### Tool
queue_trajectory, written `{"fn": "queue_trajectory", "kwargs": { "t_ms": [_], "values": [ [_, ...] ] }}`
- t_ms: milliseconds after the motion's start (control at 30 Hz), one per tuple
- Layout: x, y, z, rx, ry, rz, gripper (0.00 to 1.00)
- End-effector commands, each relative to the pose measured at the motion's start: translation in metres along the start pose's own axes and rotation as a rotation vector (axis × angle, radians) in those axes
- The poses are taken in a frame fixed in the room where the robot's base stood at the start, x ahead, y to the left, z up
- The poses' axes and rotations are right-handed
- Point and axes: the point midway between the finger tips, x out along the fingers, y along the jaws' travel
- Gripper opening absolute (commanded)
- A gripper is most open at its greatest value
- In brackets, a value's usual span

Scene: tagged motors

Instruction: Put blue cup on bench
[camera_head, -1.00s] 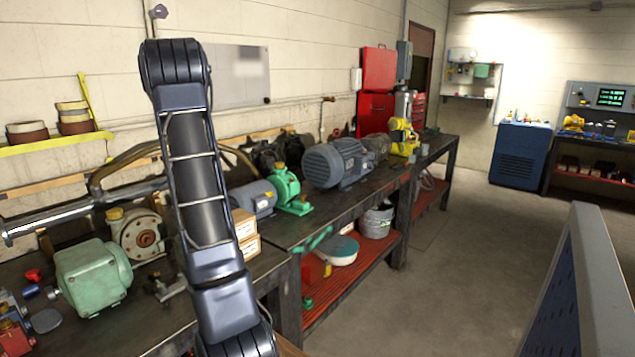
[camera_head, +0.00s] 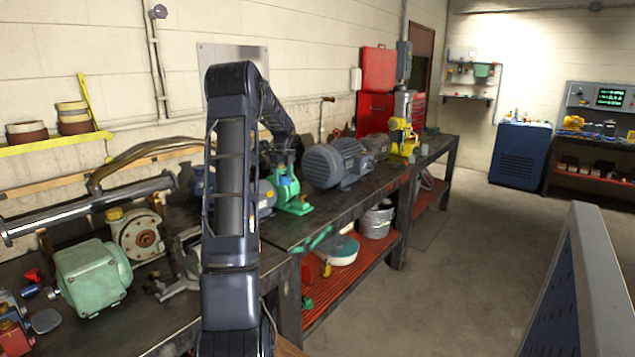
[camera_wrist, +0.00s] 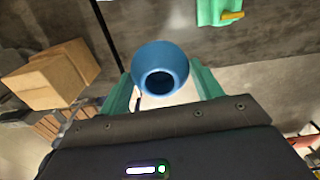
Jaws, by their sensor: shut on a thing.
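The blue cup (camera_wrist: 161,53) is between the two green fingers of my gripper (camera_wrist: 162,78) in the wrist view. The gripper is shut on it, and the cup's dark round opening shows. I cannot tell the gap between cup and bench top.
Tan boxes (camera_wrist: 52,76) lie left of the cup in the wrist view. A grey motor (camera_head: 335,165) stands right of my gripper on the bench. A pale green motor (camera_head: 92,277) stands at the left. Bare bench top shows near the front edge.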

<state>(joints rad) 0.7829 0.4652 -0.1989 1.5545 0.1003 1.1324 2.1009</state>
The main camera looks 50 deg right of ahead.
Motion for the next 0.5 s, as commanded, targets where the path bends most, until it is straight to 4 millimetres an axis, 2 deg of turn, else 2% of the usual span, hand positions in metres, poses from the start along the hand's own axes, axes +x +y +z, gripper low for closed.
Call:
{"fn": "queue_trajectory", "kwargs": {
  "t_ms": [100, 267, 500],
  "values": [
    [0.0, -0.013, -0.012, 0.027, 0.0, -0.002, 0.24],
    [0.012, -0.019, -0.017, 0.039, 0.001, -0.001, 0.24],
    [0.059, -0.018, -0.018, 0.039, 0.003, 0.001, 0.24]
  ]
}}
